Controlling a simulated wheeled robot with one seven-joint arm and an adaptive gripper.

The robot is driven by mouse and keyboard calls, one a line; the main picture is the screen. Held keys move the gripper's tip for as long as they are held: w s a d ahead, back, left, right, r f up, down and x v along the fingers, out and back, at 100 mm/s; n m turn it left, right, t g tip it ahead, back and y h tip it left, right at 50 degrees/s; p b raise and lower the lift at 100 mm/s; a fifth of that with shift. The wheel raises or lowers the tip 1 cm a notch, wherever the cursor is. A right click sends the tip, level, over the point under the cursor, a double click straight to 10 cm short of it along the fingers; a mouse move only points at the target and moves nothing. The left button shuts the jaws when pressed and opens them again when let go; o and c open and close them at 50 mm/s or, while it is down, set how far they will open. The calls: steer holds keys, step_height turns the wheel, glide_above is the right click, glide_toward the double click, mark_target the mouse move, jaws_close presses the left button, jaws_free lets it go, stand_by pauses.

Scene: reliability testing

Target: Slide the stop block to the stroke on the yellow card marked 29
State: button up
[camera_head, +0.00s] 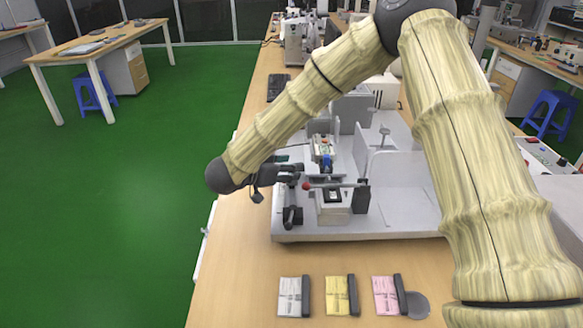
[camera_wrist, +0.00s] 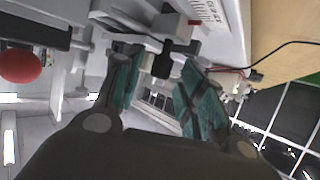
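The yellow card (camera_head: 336,296) lies flat on the table front between two other cards; its writing is too small to read. My gripper (camera_head: 279,177) is over the left edge of the test rig in the head view. In the wrist view my gripper (camera_wrist: 157,62) has its teal-padded fingers apart. A black upright piece (camera_wrist: 163,64) shows between the fingertips, with gaps beside it. The scale's numbers are not readable.
A white card (camera_head: 290,296) and a pink card (camera_head: 385,295) flank the yellow one; a grey disc (camera_head: 416,305) lies at right. The rig's white base (camera_head: 400,228) carries plates and a lever with a red knob (camera_head: 306,186), also in the wrist view (camera_wrist: 20,66).

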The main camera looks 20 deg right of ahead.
steer(key=v, duration=1)
